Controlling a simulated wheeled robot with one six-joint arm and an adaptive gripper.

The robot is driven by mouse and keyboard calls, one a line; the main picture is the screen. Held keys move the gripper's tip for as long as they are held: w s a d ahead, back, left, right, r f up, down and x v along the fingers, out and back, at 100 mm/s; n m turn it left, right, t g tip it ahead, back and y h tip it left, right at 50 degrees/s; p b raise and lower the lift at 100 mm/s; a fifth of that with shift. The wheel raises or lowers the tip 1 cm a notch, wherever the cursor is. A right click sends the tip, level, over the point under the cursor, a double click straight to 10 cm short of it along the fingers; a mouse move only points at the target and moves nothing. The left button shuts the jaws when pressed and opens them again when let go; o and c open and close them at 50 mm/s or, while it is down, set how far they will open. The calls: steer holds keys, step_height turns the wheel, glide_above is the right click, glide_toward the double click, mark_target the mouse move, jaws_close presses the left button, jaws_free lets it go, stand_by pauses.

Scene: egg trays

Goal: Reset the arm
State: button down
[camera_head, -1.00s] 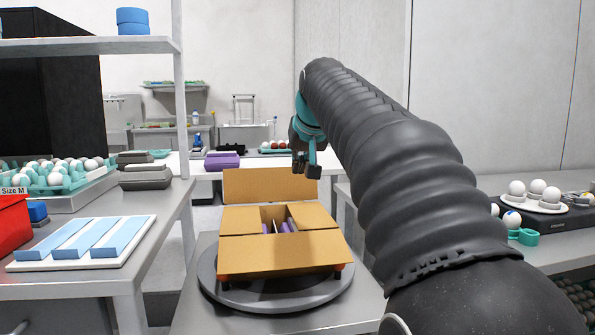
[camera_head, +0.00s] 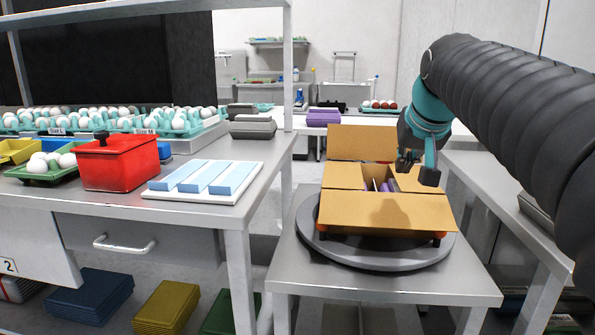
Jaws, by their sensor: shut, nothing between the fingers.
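My gripper (camera_head: 418,178) is at the end of my black-sleeved arm, which reaches in from the right. It points down above the right side of an open cardboard box (camera_head: 385,212), apart from it as far as I can tell. Its fingers are shut with nothing between them. The box has its flaps open, and purple items (camera_head: 388,185) show inside. The box sits on a round grey turntable (camera_head: 330,243) on a metal table.
The left bench carries a red lidded box (camera_head: 120,165), a white board with light-blue strips (camera_head: 205,179), and teal egg trays (camera_head: 180,124). A shelf post (camera_head: 287,100) stands between bench and turntable table. Stacked trays (camera_head: 165,305) lie below. A table edge runs along the right.

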steer(key=s+a+f+g, duration=0.1)
steer(key=s+a+f, duration=0.1)
steer(key=s+f, duration=1)
steer(key=s+a+f+n+g, duration=0.1)
steer(key=s+a+f, duration=0.2)
steer(key=s+f, duration=0.8)
step_height(320, 180, down, 2)
steer(key=shift+s+a+f+n+g+y, duration=0.2)
steer(key=shift+s+n+g+y, duration=0.1)
steer(key=shift+s, duration=0.1)
